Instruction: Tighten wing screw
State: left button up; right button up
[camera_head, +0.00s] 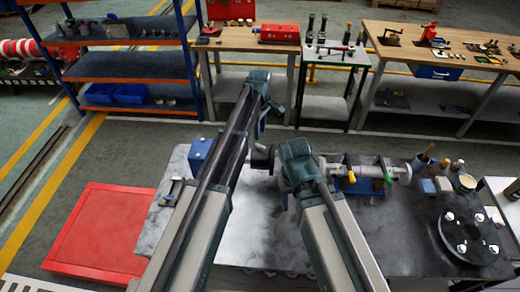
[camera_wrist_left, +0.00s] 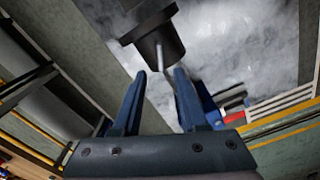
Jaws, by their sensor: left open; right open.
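A dark cylindrical end piece (camera_wrist_left: 158,36) shows in the left wrist view, and a thin pale pin (camera_wrist_left: 160,55), perhaps part of the wing screw, sticks out of it. My left gripper (camera_wrist_left: 160,78) is open, with its blue fingers on either side of the pin's line and a gap between them. In the head view my left gripper (camera_head: 260,130) hangs just above the dark end piece (camera_head: 262,157). My right gripper (camera_head: 294,180) is at the right of it, over the bench; its fingers are mostly hidden by its wrist. No wing shape can be made out clearly.
The grey pump assembly (camera_head: 375,172) with blue supports lies on the marbled bench (camera_head: 255,228). A black disc (camera_head: 470,237) and several bottles stand at the right. A blue box (camera_head: 201,150) and a hammer-like tool (camera_head: 172,190) are at the left. Workbenches stand behind.

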aim_at(260, 145)
pick_arm(q)
notch_tip(260, 145, down, 8)
jog(key=b, duration=0.6)
jog(key=shift+r, duration=0.25)
jog(key=shift+c, duration=0.3)
grip_shut()
